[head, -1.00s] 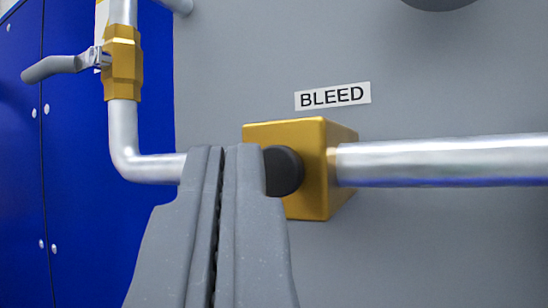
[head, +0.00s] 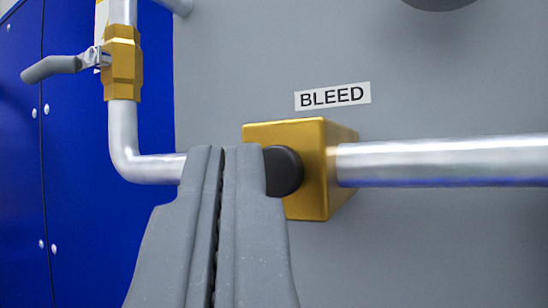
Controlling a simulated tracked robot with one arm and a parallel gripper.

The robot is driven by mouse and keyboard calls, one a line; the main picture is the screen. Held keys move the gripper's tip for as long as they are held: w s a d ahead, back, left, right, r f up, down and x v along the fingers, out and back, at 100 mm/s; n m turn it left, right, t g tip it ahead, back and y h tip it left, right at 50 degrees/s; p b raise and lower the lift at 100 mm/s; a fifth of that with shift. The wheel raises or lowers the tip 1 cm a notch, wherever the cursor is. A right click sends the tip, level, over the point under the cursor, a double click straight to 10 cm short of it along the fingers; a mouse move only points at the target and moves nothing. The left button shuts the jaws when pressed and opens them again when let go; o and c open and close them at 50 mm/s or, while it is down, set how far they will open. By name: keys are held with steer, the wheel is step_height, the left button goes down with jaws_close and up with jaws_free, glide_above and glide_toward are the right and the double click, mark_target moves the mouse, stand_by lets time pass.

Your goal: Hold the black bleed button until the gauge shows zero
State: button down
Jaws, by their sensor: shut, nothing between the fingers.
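The black bleed button (head: 284,171) is a round knob on the front of a brass block (head: 310,150). A white label reading BLEED (head: 333,96) is on the grey panel above it. My gripper (head: 222,150) is shut and empty, pointing up and forward. Its fingertips overlap the left part of the button in the head view and hide that part. I cannot tell whether they touch the button or are only in front of it. No gauge face shows; only the lower edge of a dark round thing (head: 440,3) shows at the top right.
A silver pipe (head: 450,162) runs right from the block. Another pipe (head: 124,135) bends up on the left to a brass valve (head: 123,65) with a grey lever handle (head: 55,68). A blue cabinet (head: 80,225) stands at left. The grey panel (head: 450,245) is bare at lower right.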

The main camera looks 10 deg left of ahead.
steer(key=shift+w, duration=0.1)
steer(key=shift+w+d+r, duration=0.1)
steer(key=shift+w, duration=0.15)
steer(key=shift+w+d+p, duration=0.15)
steer(key=shift+w+p, duration=0.25)
stand_by(4.1)
stand_by(1.1)
steer(key=shift+s+a, duration=0.25)
steer(key=shift+s, duration=0.5)
steer(key=shift+s, duration=0.1)
steer(key=shift+s+a+b, duration=0.2)
steer(key=shift+s+b, duration=0.05)
steer(key=shift+s, duration=0.55)
steer(key=shift+s+a+b, duration=0.25)
steer(key=shift+s, duration=0.5)
steer(key=shift+s+a+b, duration=0.2)
steer(key=shift+s+b, duration=0.05)
steer(key=shift+s, duration=0.55)
